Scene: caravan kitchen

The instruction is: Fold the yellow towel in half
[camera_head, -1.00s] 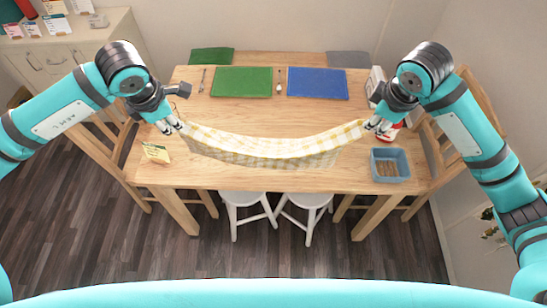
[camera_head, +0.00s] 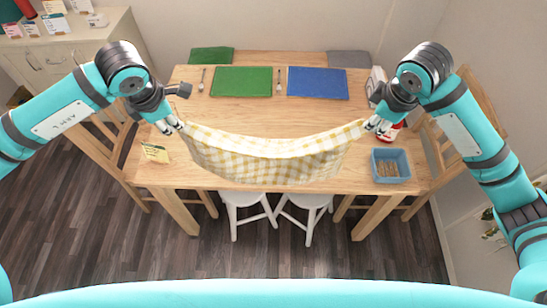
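The yellow and white checked towel (camera_head: 265,163) hangs between my two grippers above the front of the wooden table. Its upper edge sags in the middle, and its lower part hangs down near the table's front edge. My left gripper (camera_head: 176,127) is shut on the towel's upper left corner. My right gripper (camera_head: 371,126) is shut on its upper right corner. I cannot tell whether the towel's lower edge touches the table.
A green mat (camera_head: 241,82) and a blue mat (camera_head: 318,84) lie at the back of the table (camera_head: 225,112), with forks beside them. A blue bin (camera_head: 390,151) stands at the front right. A small yellow card (camera_head: 155,153) stands at the front left. Two white stools (camera_head: 304,203) are below.

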